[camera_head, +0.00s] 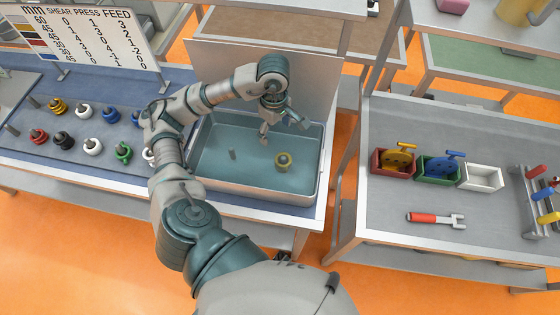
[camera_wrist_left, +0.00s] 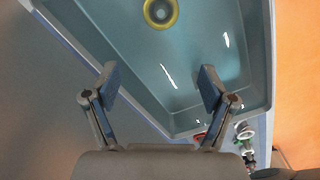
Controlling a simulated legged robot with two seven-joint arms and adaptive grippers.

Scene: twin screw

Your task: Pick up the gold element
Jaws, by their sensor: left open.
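A gold ring-shaped element (camera_head: 283,161) with a grey centre lies in the teal basin (camera_head: 215,178), right of its middle. In the left wrist view the gold element (camera_wrist_left: 160,12) shows at the top edge, partly cut off, beyond the fingertips. My left gripper (camera_head: 285,126) is over the basin, above the gold element and apart from it. Its two fingers are spread, with nothing between them; the left wrist view shows the same open gripper (camera_wrist_left: 158,78). My right gripper is not in view.
Several coloured knobs, including a yellow one (camera_head: 57,105), stand on the blue table at left. A sign (camera_head: 85,35) stands behind them. A right table (camera_head: 390,215) holds red, green and white bins and a red-handled tool (camera_head: 425,217).

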